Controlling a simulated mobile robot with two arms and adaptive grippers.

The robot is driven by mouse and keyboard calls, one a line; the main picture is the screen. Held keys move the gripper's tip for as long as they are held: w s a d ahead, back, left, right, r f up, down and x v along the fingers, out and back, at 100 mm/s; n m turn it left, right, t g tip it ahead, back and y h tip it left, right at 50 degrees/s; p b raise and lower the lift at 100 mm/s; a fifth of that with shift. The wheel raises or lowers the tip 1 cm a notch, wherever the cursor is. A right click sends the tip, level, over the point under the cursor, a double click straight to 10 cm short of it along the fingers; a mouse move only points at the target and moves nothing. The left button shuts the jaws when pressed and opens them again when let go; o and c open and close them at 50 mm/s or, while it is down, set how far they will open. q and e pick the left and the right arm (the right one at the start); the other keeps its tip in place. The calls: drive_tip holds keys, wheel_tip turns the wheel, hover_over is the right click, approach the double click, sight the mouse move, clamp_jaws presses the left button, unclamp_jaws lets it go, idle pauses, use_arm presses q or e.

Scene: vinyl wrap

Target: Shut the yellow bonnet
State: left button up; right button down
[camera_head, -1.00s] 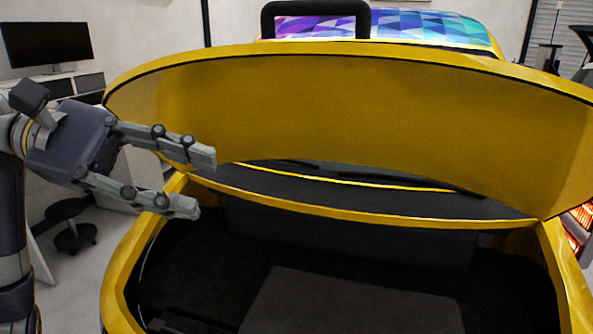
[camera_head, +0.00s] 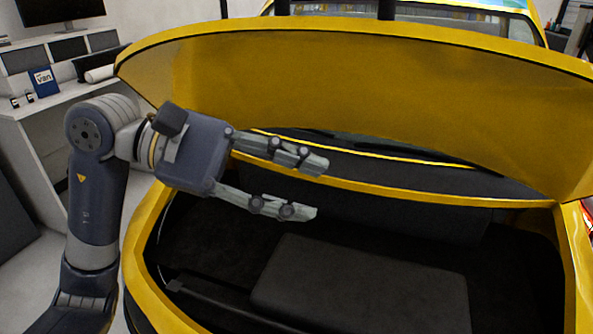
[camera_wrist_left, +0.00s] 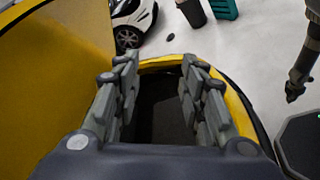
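The yellow bonnet (camera_head: 380,110) stands raised and tilted over the back of the open front compartment (camera_head: 230,300) in the head view. Its yellow underside also fills the left of the left wrist view (camera_wrist_left: 50,80). My left gripper (camera_head: 320,189) is open and empty, with its fingers apart. In the head view it lies in front of the bonnet's lower left part, over the compartment. In the left wrist view the fingers (camera_wrist_left: 160,90) frame the dark compartment and its yellow rim. I cannot tell whether the gripper touches the bonnet. My right gripper is not in the head view.
A dark grey box-like block (camera_head: 360,285) lies inside the compartment. A white desk (camera_head: 45,130) with a monitor and a blue box stands at the left. In the left wrist view, a white car (camera_wrist_left: 133,20) and a dark bin (camera_wrist_left: 192,12) stand on open floor beyond.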

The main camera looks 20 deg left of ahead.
use_arm(q)
drive_tip(key=shift+s+d, duration=0.15)
drive_tip(key=shift+s, duration=0.05)
drive_tip(key=shift+w, duration=0.1)
clamp_jaws()
unclamp_jaws()
drive_tip(key=v, duration=1.2)
